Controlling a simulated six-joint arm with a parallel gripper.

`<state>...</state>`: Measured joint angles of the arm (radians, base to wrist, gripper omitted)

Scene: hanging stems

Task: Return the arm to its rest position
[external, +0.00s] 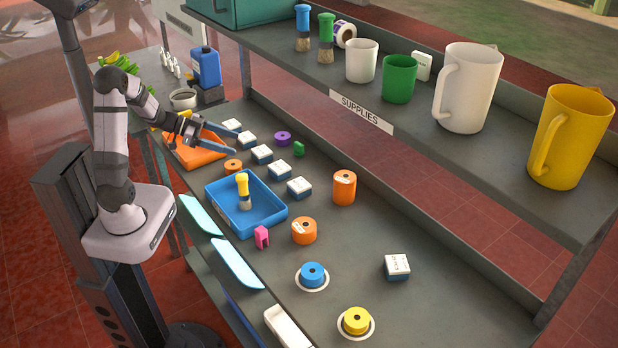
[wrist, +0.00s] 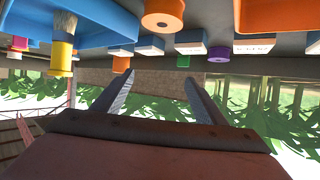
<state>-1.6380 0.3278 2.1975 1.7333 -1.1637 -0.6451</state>
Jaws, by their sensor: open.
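My gripper (external: 222,138) is open and empty in the external view, raised above the far left part of the grey bench near the orange tray (external: 197,156). My arm reaches from its white base toward the back of the bench, with its elbow bent. In the wrist view my gripper (wrist: 158,82) shows two dark fingers spread apart with nothing between them. The wrist view looks upside down, with the bench items along the top edge.
A blue tray (external: 222,212) holds a yellow-handled brush (external: 243,188). Several white-and-blue boxes, orange rolls and a purple roll (external: 282,138) stand near it. The supplies shelf (external: 400,125) with mugs overhangs the bench's right side. A blue bottle (external: 206,67) stands behind the gripper. The front right bench is more open.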

